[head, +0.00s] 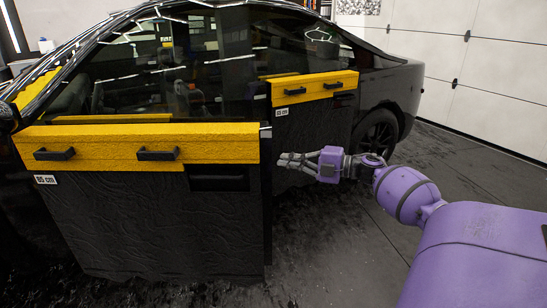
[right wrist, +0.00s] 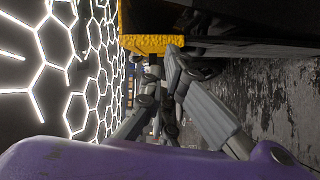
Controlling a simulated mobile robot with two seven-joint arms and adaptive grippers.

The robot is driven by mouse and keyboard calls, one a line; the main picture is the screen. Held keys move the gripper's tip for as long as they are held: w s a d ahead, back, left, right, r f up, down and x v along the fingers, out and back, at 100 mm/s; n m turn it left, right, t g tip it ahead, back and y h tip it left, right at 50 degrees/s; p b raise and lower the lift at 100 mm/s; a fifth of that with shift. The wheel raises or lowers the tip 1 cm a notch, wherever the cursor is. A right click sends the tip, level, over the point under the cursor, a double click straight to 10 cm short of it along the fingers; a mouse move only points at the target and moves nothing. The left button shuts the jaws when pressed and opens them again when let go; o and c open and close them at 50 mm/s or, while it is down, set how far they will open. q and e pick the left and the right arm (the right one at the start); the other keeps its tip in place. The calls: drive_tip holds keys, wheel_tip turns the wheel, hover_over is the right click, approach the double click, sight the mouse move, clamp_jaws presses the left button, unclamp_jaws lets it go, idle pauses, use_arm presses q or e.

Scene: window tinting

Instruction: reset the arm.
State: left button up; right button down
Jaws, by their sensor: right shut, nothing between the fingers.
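My right arm (head: 404,193) is purple and reaches in from the right in the head view, stretched toward the side of a dark car. My right gripper (head: 286,160) is grey, shut and empty, and points left. Its tips are beside the rear edge of the car's front door cover. I cannot tell whether they touch it. In the right wrist view, the grey fingers (right wrist: 163,70) show close under a yellow strip. My left arm and gripper are not in view.
The black front door cover (head: 130,225) has a yellow band (head: 215,145) with black handles. A rear cover (head: 315,88) has a similar band. The rear wheel (head: 377,137) stands behind my gripper. Dark floor (head: 335,240) is open below my arm. White garage doors (head: 490,60) are at right.

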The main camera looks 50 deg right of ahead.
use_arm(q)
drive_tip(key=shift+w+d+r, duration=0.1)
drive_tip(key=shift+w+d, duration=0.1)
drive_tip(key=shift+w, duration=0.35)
use_arm(e)
drive_tip(key=v, duration=0.3)
drive_tip(key=shift+s+d+r, duration=0.1)
drive_tip(key=shift+s+d, duration=0.05)
drive_tip(key=shift+d, duration=0.1)
